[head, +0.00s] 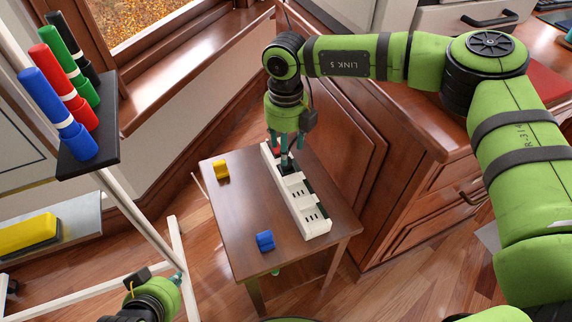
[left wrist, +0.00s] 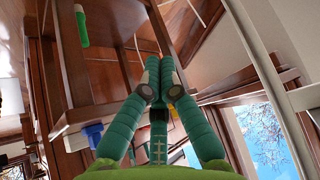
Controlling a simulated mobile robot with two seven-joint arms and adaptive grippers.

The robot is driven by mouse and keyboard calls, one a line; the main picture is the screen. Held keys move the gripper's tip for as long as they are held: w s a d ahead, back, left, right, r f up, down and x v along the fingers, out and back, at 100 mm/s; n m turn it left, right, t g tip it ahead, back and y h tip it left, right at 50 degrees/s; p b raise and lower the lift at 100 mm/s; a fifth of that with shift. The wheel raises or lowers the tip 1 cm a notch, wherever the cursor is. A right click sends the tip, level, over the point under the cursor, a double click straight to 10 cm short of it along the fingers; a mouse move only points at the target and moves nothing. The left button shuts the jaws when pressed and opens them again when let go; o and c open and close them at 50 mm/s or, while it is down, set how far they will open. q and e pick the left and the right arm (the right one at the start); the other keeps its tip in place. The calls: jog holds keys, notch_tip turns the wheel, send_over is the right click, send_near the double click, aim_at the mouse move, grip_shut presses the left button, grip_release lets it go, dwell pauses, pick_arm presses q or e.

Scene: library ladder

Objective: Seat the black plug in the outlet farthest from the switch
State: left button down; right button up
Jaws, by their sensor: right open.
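The white power strip (head: 316,222) lies along the right side of a small wooden table in the head view, with empty outlets towards its near end. My right gripper (head: 286,154) points down over the strip's far half, fingers open. A dark block, seemingly the black plug (head: 288,169), shows at its fingertips on the strip; the fingers partly hide it, and I cannot tell how it sits. A small red part, perhaps the switch (head: 275,150), shows at the far end.
The wooden table (head: 235,206) also holds a yellow plug (head: 221,169) at the left and a blue plug (head: 265,241) at the front. A wooden cabinet (head: 400,190) stands close on the right. A white-framed stand (head: 138,212) with markers (head: 50,100) is at the left.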

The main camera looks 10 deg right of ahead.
aim_at(285, 170)
jog(key=f, duration=0.2)
jog(key=f+b, duration=0.1)
jog(key=f, duration=0.1)
jog(key=shift+s+f, duration=0.1)
jog(key=shift+s, duration=0.15)
jog(key=shift+f, duration=0.3)
pick_arm(q)
jog(key=w+d+r+t+h, duration=0.1)
jog(key=w+d+r+t, duration=0.1)
jog(key=w+r+t, duration=0.1)
jog(key=shift+w+d+r+t, duration=0.25)
jog(key=shift+w+r+t, duration=0.15)
jog(key=shift+w+r, duration=0.5)
pick_arm(e)
grip_shut()
pick_arm(q)
jog(key=shift+w+f, duration=0.1)
jog(key=shift+f, duration=0.05)
